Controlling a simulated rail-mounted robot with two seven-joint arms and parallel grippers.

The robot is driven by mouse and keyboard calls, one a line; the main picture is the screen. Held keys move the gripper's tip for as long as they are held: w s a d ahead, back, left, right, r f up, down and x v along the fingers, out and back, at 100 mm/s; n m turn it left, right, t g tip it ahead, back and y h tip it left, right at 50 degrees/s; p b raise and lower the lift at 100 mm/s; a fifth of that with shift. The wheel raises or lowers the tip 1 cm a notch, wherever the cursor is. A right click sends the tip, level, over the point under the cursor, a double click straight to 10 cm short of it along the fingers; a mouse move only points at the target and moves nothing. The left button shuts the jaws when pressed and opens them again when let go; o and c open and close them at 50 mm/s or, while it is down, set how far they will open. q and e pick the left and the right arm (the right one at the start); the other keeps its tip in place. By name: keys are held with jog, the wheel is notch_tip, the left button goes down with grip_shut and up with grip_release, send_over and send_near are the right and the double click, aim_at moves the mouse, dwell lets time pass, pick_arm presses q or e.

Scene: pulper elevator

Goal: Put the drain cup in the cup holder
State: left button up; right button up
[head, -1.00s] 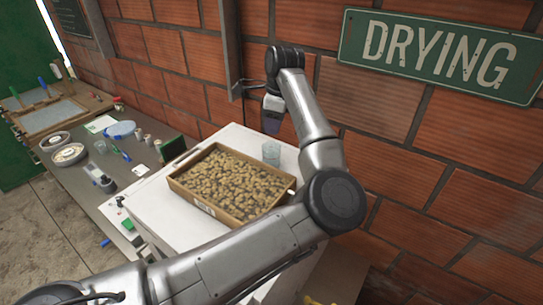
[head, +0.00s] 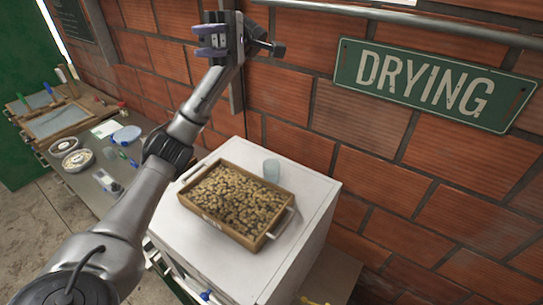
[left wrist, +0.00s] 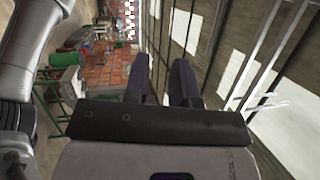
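A small translucent cup (head: 271,170) stands upright on the white cabinet top, just behind the wooden tray. I take it as the drain cup. I cannot make out a cup holder in either view. My left gripper (head: 207,41) is raised high in front of the brick wall, up and to the left of the cup and well apart from it. Its two purple fingers stand apart with nothing between them. The left wrist view also shows the fingers (left wrist: 160,82) apart and empty, with the room and ceiling beyond. My right gripper is not in view.
The wooden tray (head: 236,205) full of beans sits on the white cabinet (head: 225,265). A grey workbench at left carries round dishes (head: 77,160), a blue-lidded item (head: 126,135) and framed screens (head: 58,121). A green DRYING sign (head: 434,84) hangs on the brick wall.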

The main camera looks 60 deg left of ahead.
pick_arm(q)
jog(key=w+d+f+n+t+h, duration=0.2)
jog(key=w+d+f+n+t, duration=0.25)
jog(key=f+n+t, duration=0.35)
jog(key=n+t+y, duration=0.8)
jog(key=n+y, duration=0.6)
jog(key=y, duration=0.1)
send_over(265, 170)
jog(key=w+a, duration=0.1)
notch_tip(265, 170, down, 24)
notch_tip(265, 170, down, 8)
jog(key=shift+a+r+p, duration=0.1)
jog(key=shift+a+p, duration=0.05)
jog(key=shift+p, duration=0.45)
jog(key=shift+a+f+p, duration=0.1)
jog(key=shift+f+p, duration=0.2)
jog(key=shift+f, duration=0.25)
notch_tip(265, 170, down, 3)
jog(key=shift+a+f+p, duration=0.1)
jog(key=shift+f+p, duration=0.05)
jog(key=shift+p, duration=0.35)
jog(key=shift+f, duration=0.5)
